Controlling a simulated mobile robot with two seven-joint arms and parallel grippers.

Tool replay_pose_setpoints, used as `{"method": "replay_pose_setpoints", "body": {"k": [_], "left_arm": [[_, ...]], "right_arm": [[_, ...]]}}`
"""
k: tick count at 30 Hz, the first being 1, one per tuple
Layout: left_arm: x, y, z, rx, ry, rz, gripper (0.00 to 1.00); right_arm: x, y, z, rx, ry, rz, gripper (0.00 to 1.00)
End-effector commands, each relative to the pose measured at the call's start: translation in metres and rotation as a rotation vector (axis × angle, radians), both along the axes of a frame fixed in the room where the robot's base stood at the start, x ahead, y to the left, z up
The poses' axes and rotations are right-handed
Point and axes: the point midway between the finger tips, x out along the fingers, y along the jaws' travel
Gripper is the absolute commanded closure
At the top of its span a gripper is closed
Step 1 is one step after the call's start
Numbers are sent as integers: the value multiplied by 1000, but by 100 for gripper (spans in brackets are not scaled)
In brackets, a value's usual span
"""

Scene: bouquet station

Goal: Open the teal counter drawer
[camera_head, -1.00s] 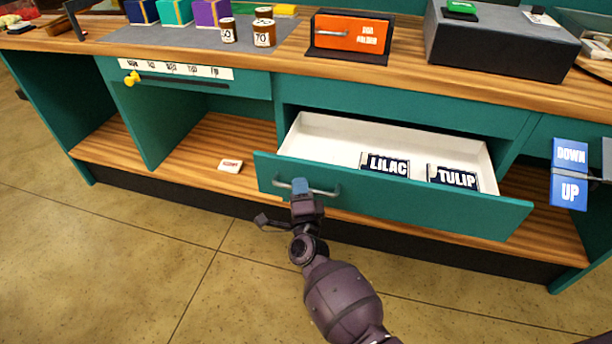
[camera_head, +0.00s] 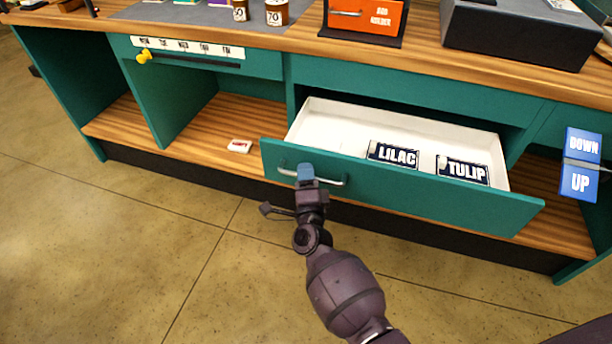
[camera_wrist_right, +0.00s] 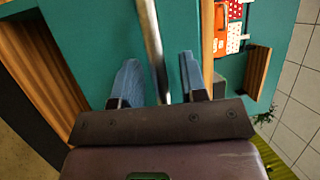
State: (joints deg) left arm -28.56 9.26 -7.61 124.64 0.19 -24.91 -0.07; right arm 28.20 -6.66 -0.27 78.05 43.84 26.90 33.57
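The teal counter drawer (camera_head: 420,196) stands open, its white inside showing. A LILAC card (camera_head: 393,154) and a TULIP card (camera_head: 463,171) lie in it. Its grey bar handle (camera_head: 333,182) is on the left part of the front. My right gripper (camera_head: 306,174) is at this handle. In the right wrist view, its two blue fingers (camera_wrist_right: 160,82) stand apart, with the handle bar (camera_wrist_right: 151,40) running between them and a gap on both sides. My left gripper is not in view.
A blue DOWN/UP sign (camera_head: 581,165) stands at the right. A yellow knob (camera_head: 144,56) sits on the left counter panel. The floor (camera_head: 130,240) in front is clear.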

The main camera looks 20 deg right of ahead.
Motion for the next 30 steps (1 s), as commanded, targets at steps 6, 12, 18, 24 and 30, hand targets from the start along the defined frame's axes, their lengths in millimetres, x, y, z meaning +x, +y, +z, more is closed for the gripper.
{"method": "replay_pose_setpoints", "body": {"k": [6,12,18,24,30], "left_arm": [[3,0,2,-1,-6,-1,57],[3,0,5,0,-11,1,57],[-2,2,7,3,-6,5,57],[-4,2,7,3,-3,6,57],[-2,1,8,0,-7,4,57]], "right_arm": [[-3,0,0,0,0,0,61],[-24,4,-3,0,0,-1,61],[-59,11,-9,0,-1,-1,61],[-88,17,-15,0,1,-1,61],[-102,20,-18,0,0,1,61]]}}
